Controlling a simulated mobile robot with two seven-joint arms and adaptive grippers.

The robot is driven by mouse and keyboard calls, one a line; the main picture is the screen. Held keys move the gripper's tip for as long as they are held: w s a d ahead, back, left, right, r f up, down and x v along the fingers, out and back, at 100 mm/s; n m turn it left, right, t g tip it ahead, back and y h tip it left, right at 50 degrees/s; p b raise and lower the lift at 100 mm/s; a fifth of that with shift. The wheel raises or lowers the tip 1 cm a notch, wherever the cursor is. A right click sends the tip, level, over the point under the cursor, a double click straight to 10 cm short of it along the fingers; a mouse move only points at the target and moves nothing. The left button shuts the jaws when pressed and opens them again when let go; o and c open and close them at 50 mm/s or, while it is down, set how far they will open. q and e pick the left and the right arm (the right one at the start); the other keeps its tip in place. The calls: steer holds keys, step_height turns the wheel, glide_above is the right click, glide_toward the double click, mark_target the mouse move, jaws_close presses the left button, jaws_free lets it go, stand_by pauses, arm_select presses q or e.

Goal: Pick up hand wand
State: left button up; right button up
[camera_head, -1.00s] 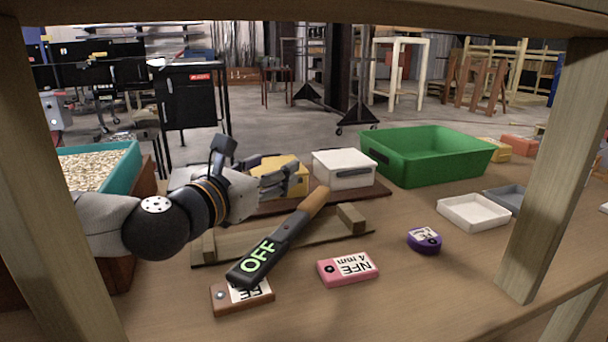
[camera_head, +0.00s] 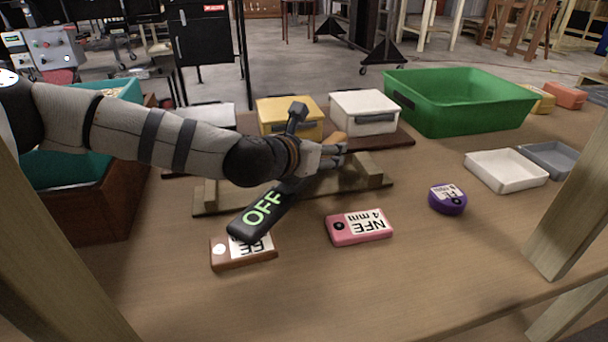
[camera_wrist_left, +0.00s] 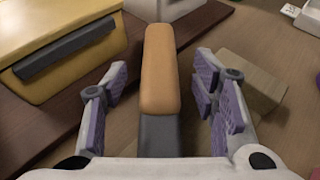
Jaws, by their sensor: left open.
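The hand wand has a black body (camera_head: 262,212) with a green "OFF" label and an orange-brown handle. It rests on a low wooden rack (camera_head: 215,199). In the left wrist view the orange handle (camera_wrist_left: 160,70) points away from me, between the open fingers. My left gripper (camera_head: 338,157) is open at the handle end of the wand, with a finger on each side (camera_wrist_left: 162,100) and visible gaps to the handle. In the head view my arm and gripper hide the middle of the wand and most of its handle. My right gripper is not in view.
A yellow box (camera_head: 290,117) and a white box (camera_head: 364,112) stand just behind the rack. A green bin (camera_head: 460,105) is at the back right. Brown (camera_head: 243,252), pink (camera_head: 359,227) and purple (camera_head: 447,199) labelled pieces lie in front. Wooden posts frame both sides.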

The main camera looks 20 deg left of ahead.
arm_select(q)
steer(key=shift+r, duration=0.1)
steer(key=shift+c, duration=0.3)
jaws_close()
